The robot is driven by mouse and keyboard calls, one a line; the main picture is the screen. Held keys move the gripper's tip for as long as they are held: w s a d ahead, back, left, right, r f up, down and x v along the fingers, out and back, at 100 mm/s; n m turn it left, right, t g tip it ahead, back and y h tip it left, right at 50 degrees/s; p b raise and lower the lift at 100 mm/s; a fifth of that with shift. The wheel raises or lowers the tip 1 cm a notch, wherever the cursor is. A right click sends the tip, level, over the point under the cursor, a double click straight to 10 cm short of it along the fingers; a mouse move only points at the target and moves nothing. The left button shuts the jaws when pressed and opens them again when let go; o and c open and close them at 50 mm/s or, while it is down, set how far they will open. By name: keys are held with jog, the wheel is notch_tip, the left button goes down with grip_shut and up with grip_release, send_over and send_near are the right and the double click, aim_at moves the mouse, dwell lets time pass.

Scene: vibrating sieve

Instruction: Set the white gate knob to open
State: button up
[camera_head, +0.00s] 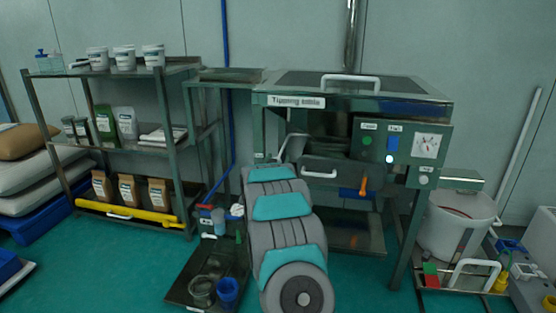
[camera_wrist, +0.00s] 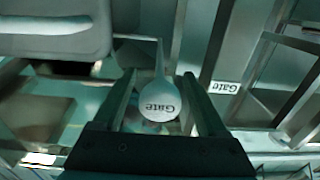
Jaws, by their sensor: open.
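The white gate knob (camera_wrist: 158,103) shows in the wrist view as a round disc marked "Gate", upside down there, with a narrow pointer running toward the top of the picture. My gripper (camera_wrist: 159,76) is open, with one finger on each side of the knob. Gaps show between the fingers and the disc, and I cannot tell whether either finger touches the pointer. In the head view a pale lever-like piece (camera_head: 291,148) shows just above my arm, probably the knob; my gripper is hidden there behind my arm.
The sieve machine (camera_head: 350,103) has a grey drawer (camera_head: 335,172) with a white handle beside the knob. A control panel (camera_head: 397,142) with buttons and a dial is to its right. A "Gate" label (camera_wrist: 224,87) is on the frame. A shelf (camera_head: 140,144) stands left; a white bucket (camera_head: 455,228) stands right.

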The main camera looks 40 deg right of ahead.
grip_shut()
dwell(0.5)
dwell(0.8)
